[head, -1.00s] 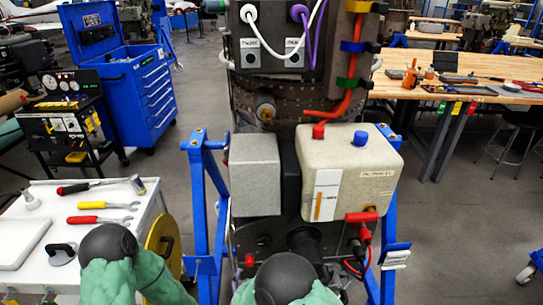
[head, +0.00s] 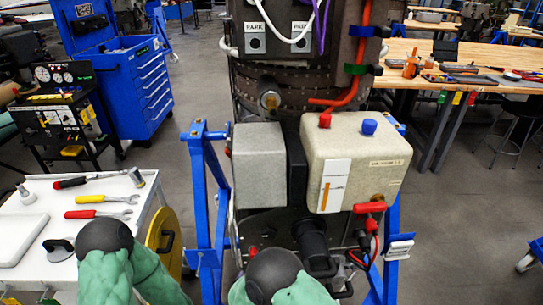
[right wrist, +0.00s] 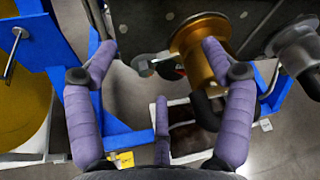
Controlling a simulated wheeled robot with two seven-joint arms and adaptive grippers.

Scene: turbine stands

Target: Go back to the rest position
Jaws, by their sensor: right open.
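In the right wrist view my right gripper (right wrist: 158,48) is open, with its purple fingers spread and nothing between them. Its right fingertip appears in front of or beside a gold cylindrical part (right wrist: 203,55); I cannot tell whether they touch. My left gripper is not in view. In the head view only green and black links of my two arms show at the bottom edge. The turbine stand (head: 205,215) has blue legs and carries a dark cylindrical body with a beige box (head: 350,150) and a grey box (head: 258,165).
A wooden workbench (head: 430,60) is at back right. Grey floor (head: 460,225) is open at right.

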